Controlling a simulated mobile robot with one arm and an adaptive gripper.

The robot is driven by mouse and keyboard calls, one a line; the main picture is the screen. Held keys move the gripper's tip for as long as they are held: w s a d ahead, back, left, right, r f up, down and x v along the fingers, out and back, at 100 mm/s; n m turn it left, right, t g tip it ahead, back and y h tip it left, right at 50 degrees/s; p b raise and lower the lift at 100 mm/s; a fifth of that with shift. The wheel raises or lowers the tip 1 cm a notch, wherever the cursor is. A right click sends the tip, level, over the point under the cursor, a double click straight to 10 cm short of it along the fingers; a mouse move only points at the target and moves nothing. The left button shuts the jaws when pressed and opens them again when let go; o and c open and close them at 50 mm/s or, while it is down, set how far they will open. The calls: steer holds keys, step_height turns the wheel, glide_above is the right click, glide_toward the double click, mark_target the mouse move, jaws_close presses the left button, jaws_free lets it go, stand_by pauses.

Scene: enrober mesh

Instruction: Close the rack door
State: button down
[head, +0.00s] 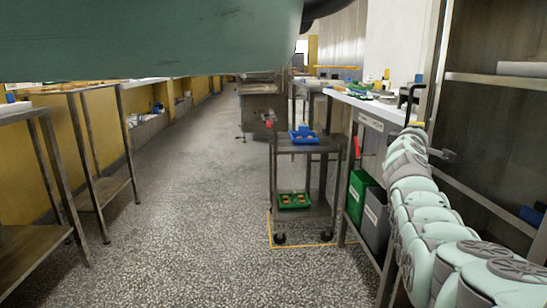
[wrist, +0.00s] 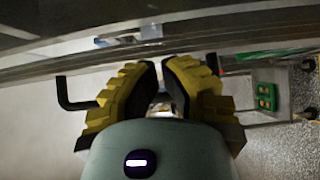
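The rack (head: 490,77) stands open at the right edge of the head view, with dark inside and pale shelves. A pale upright edge (head: 440,60) runs along its left side; I cannot tell whether this is the door. A black bent handle (head: 410,92) shows beside it, and a similar black hook in the wrist view (wrist: 75,95). My gripper (wrist: 160,66) has yellow ribbed fingers, nearly together with a narrow gap and nothing clear between them. It is close to a long metal edge (wrist: 200,50) across the wrist view; contact cannot be told. In the head view my arm mostly hides it.
A wheeled cart (head: 308,146) with a blue tray (head: 304,134) and a green tray (head: 294,201) stands mid-aisle. A bench (head: 370,108) with green and grey bins below is beside my arm. Metal tables (head: 105,190) line the left. The aisle floor (head: 180,220) is clear.

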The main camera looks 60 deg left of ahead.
mark_target(429, 137)
steer(key=shift+w+d+f+b, duration=0.1)
steer(key=shift+w+d+b, duration=0.4)
steer(key=shift+w, duration=0.35)
steer(key=shift+w+d+b, duration=0.45)
steer(key=shift+w+d, duration=0.05)
steer(key=shift+w, duration=0.35)
steer(key=shift+d, duration=0.1)
